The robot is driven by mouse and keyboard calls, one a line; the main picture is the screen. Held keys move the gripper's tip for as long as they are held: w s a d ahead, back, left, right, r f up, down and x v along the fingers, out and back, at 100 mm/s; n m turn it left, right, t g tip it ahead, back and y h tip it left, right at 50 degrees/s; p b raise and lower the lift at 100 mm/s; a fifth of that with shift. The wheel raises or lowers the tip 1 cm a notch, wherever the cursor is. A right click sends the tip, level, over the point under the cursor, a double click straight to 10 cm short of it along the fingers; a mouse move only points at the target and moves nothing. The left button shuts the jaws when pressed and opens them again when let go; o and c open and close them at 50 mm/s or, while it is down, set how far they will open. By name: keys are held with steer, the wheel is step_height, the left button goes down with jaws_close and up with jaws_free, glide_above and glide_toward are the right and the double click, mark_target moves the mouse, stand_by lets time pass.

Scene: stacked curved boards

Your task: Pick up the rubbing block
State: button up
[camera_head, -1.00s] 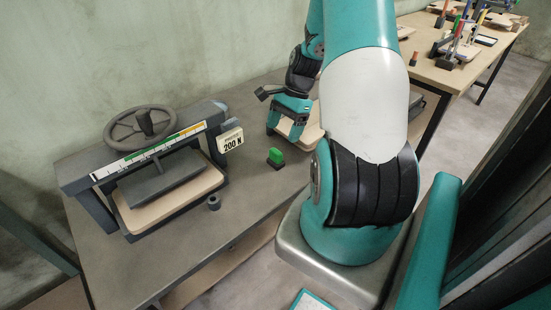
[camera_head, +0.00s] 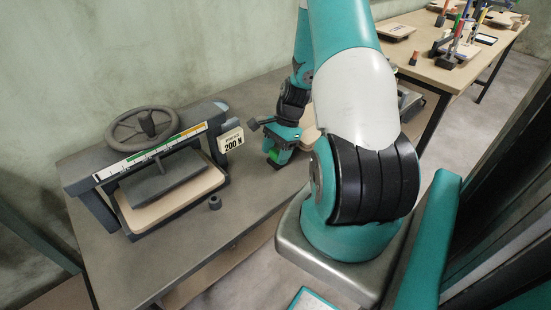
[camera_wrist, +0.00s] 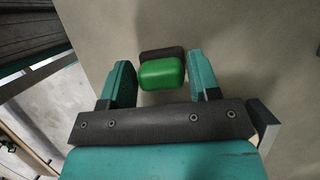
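The rubbing block is a small block with a bright green top and a dark base. In the head view the green block (camera_head: 274,155) stands on the grey table, partly hidden by my gripper (camera_head: 280,152), which is now right over it. In the wrist view the green block (camera_wrist: 161,73) lies between the tips of my two teal fingers (camera_wrist: 162,82). The fingers are apart, with a gap on each side of the block, so my gripper is open and holds nothing.
A press with a handwheel (camera_head: 142,127) and a "200 N" label stands on the table at left. A small dark cylinder (camera_head: 214,202) sits before it. Pale curved boards lie behind my gripper. Another bench (camera_head: 440,72) with tools is at the back right.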

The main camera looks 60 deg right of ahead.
mark_target(276, 151)
steer(key=c, duration=0.6)
step_height(276, 151, up, 20)
steer(key=shift+r, duration=0.1)
steer(key=shift+o, duration=1.2)
steer(key=shift+c, duration=0.4)
